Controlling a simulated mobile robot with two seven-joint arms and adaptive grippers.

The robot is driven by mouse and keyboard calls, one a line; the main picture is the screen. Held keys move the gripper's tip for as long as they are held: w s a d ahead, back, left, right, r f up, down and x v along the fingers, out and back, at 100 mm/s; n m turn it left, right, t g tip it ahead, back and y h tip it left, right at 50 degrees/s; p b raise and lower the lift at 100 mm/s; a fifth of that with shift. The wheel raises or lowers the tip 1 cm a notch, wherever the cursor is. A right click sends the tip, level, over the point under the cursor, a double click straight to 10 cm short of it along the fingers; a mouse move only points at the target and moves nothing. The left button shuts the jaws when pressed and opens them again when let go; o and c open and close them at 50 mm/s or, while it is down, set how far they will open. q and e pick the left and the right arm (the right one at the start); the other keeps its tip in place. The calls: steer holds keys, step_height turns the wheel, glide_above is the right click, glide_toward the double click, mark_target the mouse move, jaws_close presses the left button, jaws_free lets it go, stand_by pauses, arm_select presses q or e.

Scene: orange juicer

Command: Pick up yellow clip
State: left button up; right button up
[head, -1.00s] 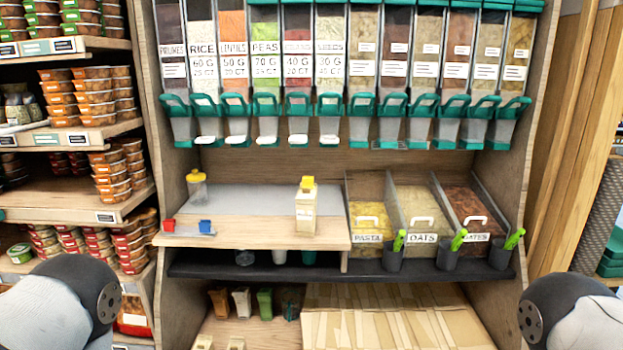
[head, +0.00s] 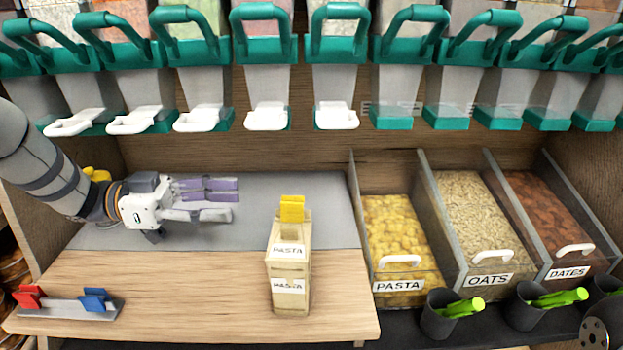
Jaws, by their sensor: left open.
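The yellow clip (head: 292,208) sits on top of a pale paper bag (head: 288,265) labelled PASTA. The bag stands upright on the wooden counter, near the middle of the head view. My left gripper (head: 225,202) is open and empty. It points right over the grey mat, to the left of the clip and apart from it. My right gripper is out of view.
A red clip (head: 28,297) and a blue clip (head: 95,299) sit on a small tray at the counter's left front. Bins of pasta (head: 397,245), oats (head: 475,220) and dates (head: 548,215) stand at the right. Dispensers with white spouts (head: 268,117) hang above.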

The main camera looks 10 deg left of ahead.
mark_target(293, 199)
arm_select(q)
steer(key=shift+m+g, duration=0.3)
steer(key=x, duration=1.2)
steer(key=shift+s+r, duration=0.1)
steer(key=shift+r, duration=0.3)
steer(key=shift+c, duration=0.6)
steer(key=c, duration=0.8)
